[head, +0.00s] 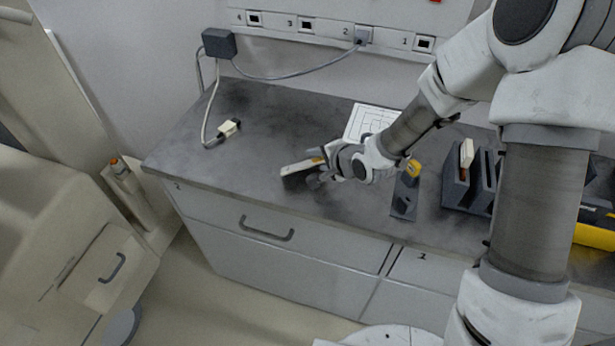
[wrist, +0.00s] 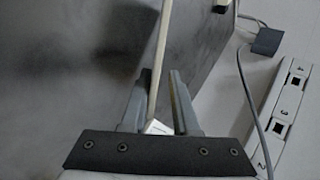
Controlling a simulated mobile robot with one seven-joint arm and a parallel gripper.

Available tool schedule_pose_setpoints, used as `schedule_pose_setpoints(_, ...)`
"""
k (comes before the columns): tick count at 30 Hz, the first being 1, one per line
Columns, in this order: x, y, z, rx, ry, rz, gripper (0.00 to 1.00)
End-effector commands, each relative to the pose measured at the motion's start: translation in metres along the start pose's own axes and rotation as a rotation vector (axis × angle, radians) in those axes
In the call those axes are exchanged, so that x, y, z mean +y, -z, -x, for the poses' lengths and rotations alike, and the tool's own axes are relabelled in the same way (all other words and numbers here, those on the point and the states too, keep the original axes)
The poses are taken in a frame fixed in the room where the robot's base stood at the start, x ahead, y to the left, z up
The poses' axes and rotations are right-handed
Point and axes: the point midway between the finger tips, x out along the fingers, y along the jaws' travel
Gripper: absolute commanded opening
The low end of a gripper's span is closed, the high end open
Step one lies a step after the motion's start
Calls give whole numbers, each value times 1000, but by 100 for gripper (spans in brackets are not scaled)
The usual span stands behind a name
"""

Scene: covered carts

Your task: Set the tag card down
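The tag card (head: 299,166) is a thin pale card with a small yellow patch near my gripper. My gripper (head: 318,174) has it between its fingers, low over the dark worktop, left of the white marked sheet. In the wrist view the card (wrist: 162,45) shows edge-on as a narrow strip running out between the two fingers of my gripper (wrist: 159,82). The fingers are close on either side of it and appear shut on it. A small white piece (wrist: 157,127) shows near the palm. I cannot tell whether the card's lower edge touches the worktop.
A cable with a pale connector (head: 229,128) lies at the back left. A white sheet with lines (head: 368,122), a yellow-topped piece (head: 412,168) and a dark slotted rack (head: 455,188) stand to the right.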

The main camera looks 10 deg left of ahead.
Motion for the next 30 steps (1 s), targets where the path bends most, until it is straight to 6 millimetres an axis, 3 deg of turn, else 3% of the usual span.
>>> schedule_pose_setpoints(8,-1,0,2,0,0,0,28)
schedule_pose_setpoints(24,-3,1,66,1,-1,-1,28)
schedule_pose_setpoints(30,-1,0,80,1,0,0,28)
